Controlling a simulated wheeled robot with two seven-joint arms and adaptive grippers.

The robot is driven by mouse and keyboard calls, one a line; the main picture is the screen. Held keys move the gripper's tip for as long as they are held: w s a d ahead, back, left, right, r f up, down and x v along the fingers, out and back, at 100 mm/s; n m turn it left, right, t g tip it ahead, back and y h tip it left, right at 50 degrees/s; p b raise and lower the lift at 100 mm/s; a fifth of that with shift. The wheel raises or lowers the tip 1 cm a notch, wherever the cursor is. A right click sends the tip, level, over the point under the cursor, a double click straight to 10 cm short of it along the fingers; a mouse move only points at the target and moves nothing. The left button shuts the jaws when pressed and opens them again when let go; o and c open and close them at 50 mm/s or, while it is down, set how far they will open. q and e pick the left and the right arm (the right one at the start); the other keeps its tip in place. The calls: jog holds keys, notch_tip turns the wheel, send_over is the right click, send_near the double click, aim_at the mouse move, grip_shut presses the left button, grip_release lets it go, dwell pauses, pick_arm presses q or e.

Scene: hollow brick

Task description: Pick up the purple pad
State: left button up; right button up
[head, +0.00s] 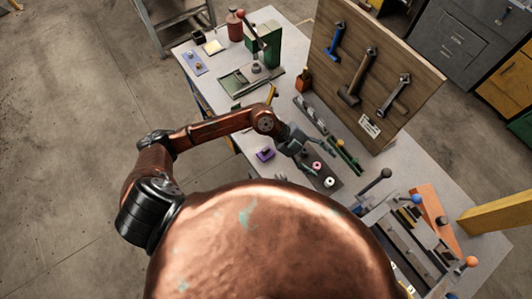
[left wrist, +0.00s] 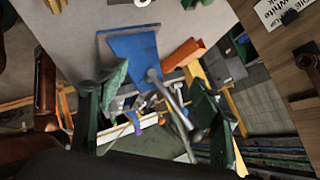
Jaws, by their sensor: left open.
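A small purple pad (head: 265,154) lies on the grey workbench (head: 222,87) near its left edge in the head view. My left gripper (head: 319,158) is open, to the right of the pad and apart from it, over the bench by a dark plate with small round pieces. In the left wrist view its two green fingers (left wrist: 158,90) are spread with a gap between them. I cannot make out the pad for sure in that view. My right gripper is not in view.
A wooden tool board (head: 370,65) with hanging tools stands along the bench's right side. The dark plate (head: 321,180) holds a pink and a white piece. A green machine (head: 262,45) stands at the far end. Racks and tools crowd the near right.

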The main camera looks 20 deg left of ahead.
pick_arm(q)
jog(key=w+a+f+y, duration=0.2)
jog(key=a+f+y, duration=0.5)
jog(key=a, duration=0.5)
jog(key=n+y, duration=0.2)
jog(key=y, duration=0.1)
send_over(265, 150)
jog(key=shift+w+d+f+g, duration=0.15)
jog(key=shift+w+f+g, duration=0.1)
jog(key=shift+f, duration=0.35)
jog(key=shift+w+d+f+g, duration=0.1)
jog(key=shift+w+f+g, duration=0.1)
jog(key=shift+f, duration=0.4)
jog(key=shift+n+y, duration=0.3)
jog(key=f, duration=0.2)
jog(key=f+p, duration=0.1)
jog(key=f, duration=0.1)
jog(key=f+p, duration=0.1)
jog(key=f, duration=0.1)
jog(key=shift+s+a+f, duration=0.15)
jog(key=shift+a+f, duration=0.2)
jog(key=shift+f, duration=0.55)
jog(key=shift+c, duration=0.5)
jog(key=c, duration=0.5)
jog(key=shift+s, duration=0.1)
jog(key=c, duration=1)
jog(key=shift+o, duration=0.2)
